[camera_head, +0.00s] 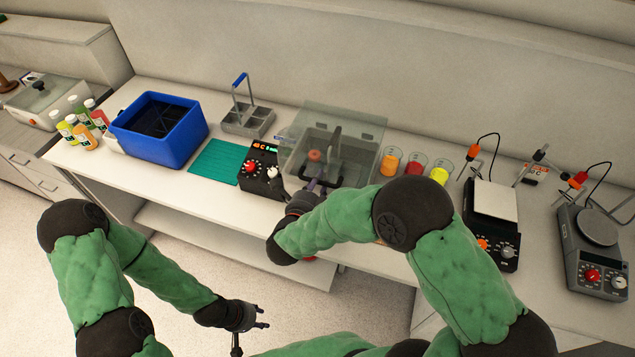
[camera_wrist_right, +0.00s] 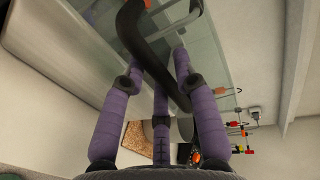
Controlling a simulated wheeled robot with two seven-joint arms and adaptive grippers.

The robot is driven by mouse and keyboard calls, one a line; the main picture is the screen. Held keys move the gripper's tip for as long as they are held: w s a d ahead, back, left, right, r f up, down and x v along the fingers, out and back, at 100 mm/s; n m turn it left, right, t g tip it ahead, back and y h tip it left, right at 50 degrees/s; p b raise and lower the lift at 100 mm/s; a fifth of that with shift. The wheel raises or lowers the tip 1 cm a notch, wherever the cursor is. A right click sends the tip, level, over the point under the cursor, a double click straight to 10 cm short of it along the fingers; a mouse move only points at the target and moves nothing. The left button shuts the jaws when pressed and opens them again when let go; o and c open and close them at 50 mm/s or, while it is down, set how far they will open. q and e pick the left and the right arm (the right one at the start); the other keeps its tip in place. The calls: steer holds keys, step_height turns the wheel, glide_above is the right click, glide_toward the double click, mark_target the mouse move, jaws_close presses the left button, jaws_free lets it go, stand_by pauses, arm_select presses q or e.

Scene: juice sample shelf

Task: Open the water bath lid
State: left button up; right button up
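How far the lid is raised I cannot tell. My right gripper (camera_head: 318,186) is at the bath's front, near the handle. In the right wrist view, the curved dark handle (camera_wrist_right: 150,45) passes among the purple fingers of this gripper (camera_wrist_right: 160,65); whether they grip it is unclear. My left gripper (camera_head: 254,327) is empty, fingers spread, low in front of the bench and away from the bath.
A control box with knobs (camera_head: 258,172) adjoins the bath's left side. Left of it are a teal mat (camera_head: 217,160), a metal rack (camera_head: 247,121) and a blue bin (camera_head: 190,140). Beakers of coloured juice (camera_head: 390,162) stand close on the right, then a hotplate (camera_head: 490,225).

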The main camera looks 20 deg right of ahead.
jaws_close()
